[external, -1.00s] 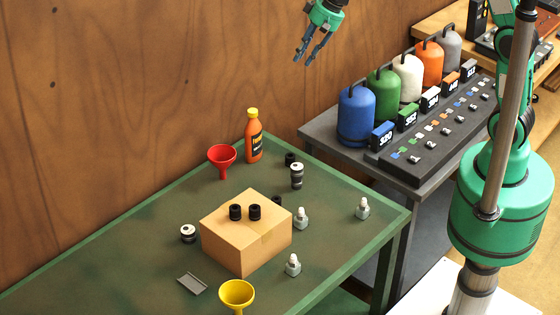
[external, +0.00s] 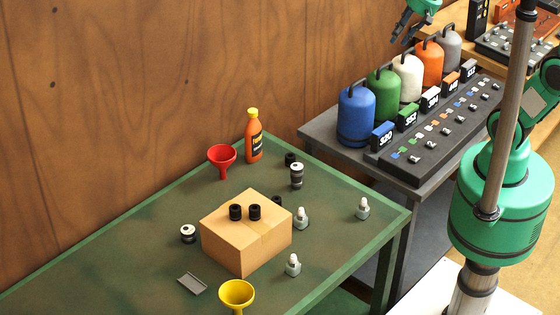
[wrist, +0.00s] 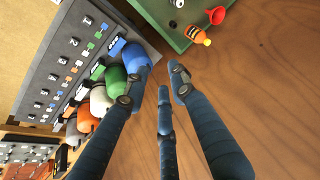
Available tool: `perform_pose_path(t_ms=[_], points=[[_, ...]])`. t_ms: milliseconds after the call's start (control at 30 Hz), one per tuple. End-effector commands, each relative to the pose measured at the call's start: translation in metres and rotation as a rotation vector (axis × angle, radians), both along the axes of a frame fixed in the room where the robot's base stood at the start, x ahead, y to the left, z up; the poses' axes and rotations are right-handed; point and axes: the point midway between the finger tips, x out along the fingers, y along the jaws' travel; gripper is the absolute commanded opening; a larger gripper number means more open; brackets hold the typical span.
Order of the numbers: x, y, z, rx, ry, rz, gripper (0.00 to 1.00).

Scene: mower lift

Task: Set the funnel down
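A red funnel (external: 222,158) stands, wide mouth up, at the back of the green table, left of an orange bottle; the funnel also shows at the top of the wrist view (wrist: 216,15). A yellow funnel (external: 237,295) is at the table's front, cut by the picture's bottom edge. My gripper (external: 400,34) is at the top of the external view, high near the coloured canisters and far from both funnels. In the wrist view its three fingers (wrist: 154,85) are spread, with nothing between them.
A cardboard box (external: 245,240) bearing two black caps stands mid-table. The orange bottle (external: 254,138), small white-topped bottles and a grey plate (external: 191,283) are around it. Several canisters (external: 356,115) line the grey bench (external: 325,133). The table's left part is clear.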

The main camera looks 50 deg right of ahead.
Motion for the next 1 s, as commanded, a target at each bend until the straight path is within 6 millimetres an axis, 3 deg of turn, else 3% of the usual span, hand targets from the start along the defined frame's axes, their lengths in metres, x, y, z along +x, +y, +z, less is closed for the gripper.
perform_pose_path(t_ms=[200,400,600,1000], points=[[-0.058,-0.026,0.0,-0.066,-0.036,-0.004,0.25],[-0.095,-0.042,-0.006,-0.115,-0.055,-0.008,0.25],[-0.109,-0.049,-0.01,-0.135,-0.062,-0.01,0.25],[-0.109,-0.049,-0.012,-0.137,-0.062,-0.01,0.25]])
